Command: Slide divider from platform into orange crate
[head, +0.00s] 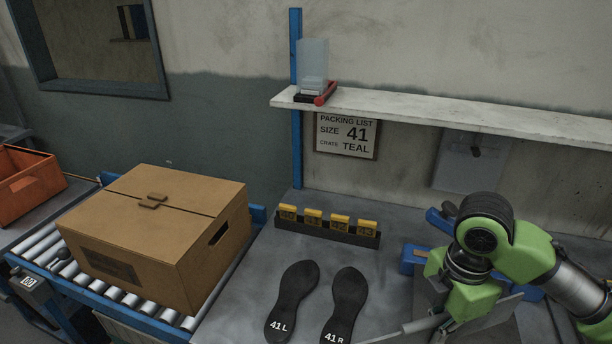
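The orange crate (22,190) stands at the far left, cut by the picture's edge; its inside is mostly out of sight. I cannot make out the divider or its platform for certain. A thin grey flat piece (402,331) reaches left from my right wrist at the bottom edge, and I cannot tell whether it is a sheet or part of the gripper. My green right arm comes in from the right and bends down over the bench. Its fingertips are hidden or cut off. My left gripper is out of the picture.
A closed cardboard box (155,235) sits on the roller conveyor (38,252) at the left. Two dark soles, 41 L (292,298) and 41 R (344,300), lie on the bench beside a rack of yellow tags (327,229). A shelf (440,115) runs above.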

